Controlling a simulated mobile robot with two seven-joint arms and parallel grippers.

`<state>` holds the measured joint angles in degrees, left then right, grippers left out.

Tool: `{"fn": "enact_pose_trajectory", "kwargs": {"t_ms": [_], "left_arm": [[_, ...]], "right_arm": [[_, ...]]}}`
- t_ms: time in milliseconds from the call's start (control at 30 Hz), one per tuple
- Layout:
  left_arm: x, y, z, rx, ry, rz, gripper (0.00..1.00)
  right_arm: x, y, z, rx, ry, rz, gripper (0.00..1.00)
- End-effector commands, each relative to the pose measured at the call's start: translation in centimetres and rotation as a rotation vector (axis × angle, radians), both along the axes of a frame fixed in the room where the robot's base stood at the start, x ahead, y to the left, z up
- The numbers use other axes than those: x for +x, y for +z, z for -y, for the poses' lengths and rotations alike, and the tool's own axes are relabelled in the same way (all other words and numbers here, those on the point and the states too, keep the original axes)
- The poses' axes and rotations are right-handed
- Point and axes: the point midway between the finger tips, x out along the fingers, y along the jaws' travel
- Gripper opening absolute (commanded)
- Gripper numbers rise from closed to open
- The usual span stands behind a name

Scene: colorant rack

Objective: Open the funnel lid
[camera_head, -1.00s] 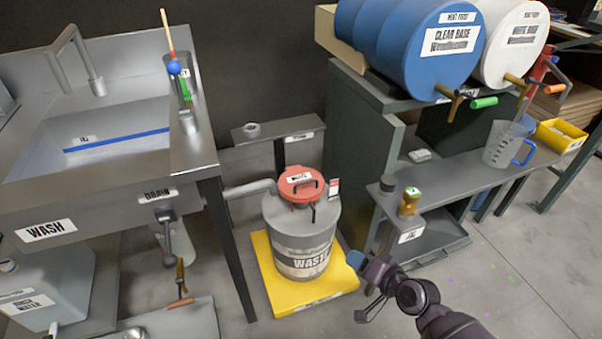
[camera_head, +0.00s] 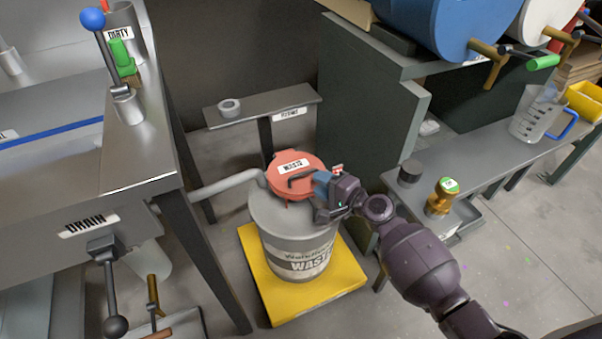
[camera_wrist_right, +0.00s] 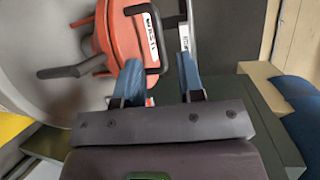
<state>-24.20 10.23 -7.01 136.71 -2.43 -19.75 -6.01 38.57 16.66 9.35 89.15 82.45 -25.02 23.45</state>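The funnel lid (camera_head: 283,180) is round and red, with a black loop handle and a "WASTE" label. It lies shut on top of the grey waste can (camera_head: 282,226). My right gripper (camera_head: 322,184) is at the lid's right edge, beside the handle. In the right wrist view, the two blue fingers (camera_wrist_right: 160,68) are apart. The near end of the lid's handle (camera_wrist_right: 156,40) appears between them; I cannot tell whether a finger touches it. A black lever (camera_wrist_right: 72,72) sticks out from the lid's side. My left gripper is out of view.
The can stands on a yellow platform (camera_head: 258,300). A metal sink (camera_head: 160,155) is at left, with a grey pipe (camera_head: 225,187) running to the can. A narrow shelf (camera_head: 285,101) is behind. A dark green cabinet (camera_head: 372,145) and bench with a measuring jug (camera_head: 532,118) are at right.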

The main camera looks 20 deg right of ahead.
Motion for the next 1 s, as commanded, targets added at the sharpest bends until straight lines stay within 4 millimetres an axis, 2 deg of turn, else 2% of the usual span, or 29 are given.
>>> {"fn": "enact_pose_trajectory", "kwargs": {"t_ms": [200,400,600,867,900,1000], "left_arm": [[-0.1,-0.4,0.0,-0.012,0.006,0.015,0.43],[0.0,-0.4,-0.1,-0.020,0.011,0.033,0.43],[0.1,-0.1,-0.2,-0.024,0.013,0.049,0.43],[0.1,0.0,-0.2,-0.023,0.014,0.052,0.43],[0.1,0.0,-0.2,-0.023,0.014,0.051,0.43],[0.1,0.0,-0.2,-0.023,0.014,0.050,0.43]], "right_arm": [[3.2,-1.0,-1.6,0.000,0.000,-0.004,0.35],[5.2,-1.4,-2.5,-0.001,0.000,-0.004,0.35],[6.1,-1.4,-2.9,-0.001,0.000,-0.003,0.35],[6.2,-1.3,-3.0,-0.002,0.000,-0.001,0.35],[6.2,-1.3,-3.0,-0.002,0.000,-0.001,0.34],[6.2,-1.3,-3.0,-0.002,0.000,-0.001,0.18]]}}
